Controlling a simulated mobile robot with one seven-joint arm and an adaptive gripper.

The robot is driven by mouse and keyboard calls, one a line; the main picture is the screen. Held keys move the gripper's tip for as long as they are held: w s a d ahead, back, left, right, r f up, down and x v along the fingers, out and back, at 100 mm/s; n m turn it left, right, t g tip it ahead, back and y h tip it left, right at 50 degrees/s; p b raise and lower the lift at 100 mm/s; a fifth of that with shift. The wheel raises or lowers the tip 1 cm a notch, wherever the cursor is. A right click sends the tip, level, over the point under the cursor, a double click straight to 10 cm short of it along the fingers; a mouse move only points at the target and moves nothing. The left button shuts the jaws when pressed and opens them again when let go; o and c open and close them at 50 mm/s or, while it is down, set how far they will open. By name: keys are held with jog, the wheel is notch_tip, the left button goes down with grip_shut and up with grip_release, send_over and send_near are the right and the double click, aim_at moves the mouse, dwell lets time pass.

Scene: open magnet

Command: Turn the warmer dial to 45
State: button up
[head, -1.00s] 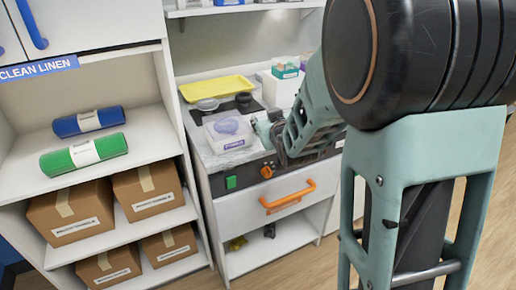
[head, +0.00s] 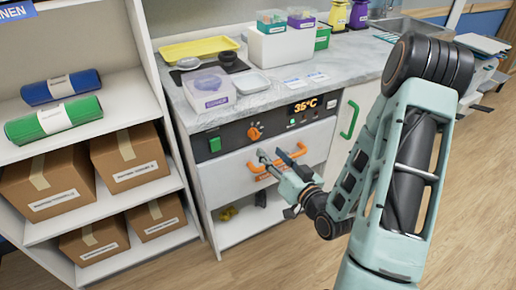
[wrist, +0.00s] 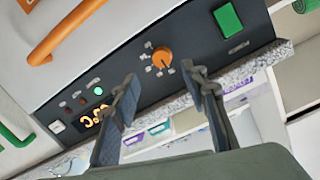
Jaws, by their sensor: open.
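The orange warmer dial (head: 254,132) is on the dark control panel (head: 235,137), left of a lit display (head: 306,104) reading 35°C. My gripper (head: 272,157) is open and empty, in front of the panel, just below and right of the dial in the head view. In the wrist view the dial (wrist: 162,57) shows beyond and between the two fingertips (wrist: 164,82), apart from them, with white scale marks around it. The marks are too small to read. The display (wrist: 98,116) is partly hidden by a finger.
An orange drawer handle (head: 285,160) lies just under the panel, close to my fingers. A green switch (head: 215,144) is left of the dial. The counter (head: 258,99) above holds a yellow tray (head: 200,48) and a clear box (head: 210,89). A shelf with boxes stands left.

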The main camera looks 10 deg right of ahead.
aim_at(256, 136)
jog(key=shift+t, duration=0.6)
jog(key=x, duration=0.9)
jog(key=shift+w+a+f+b, duration=0.15)
jog(key=shift+w+a+b, duration=0.1)
jog(key=shift+w+b, duration=0.1)
grip_shut()
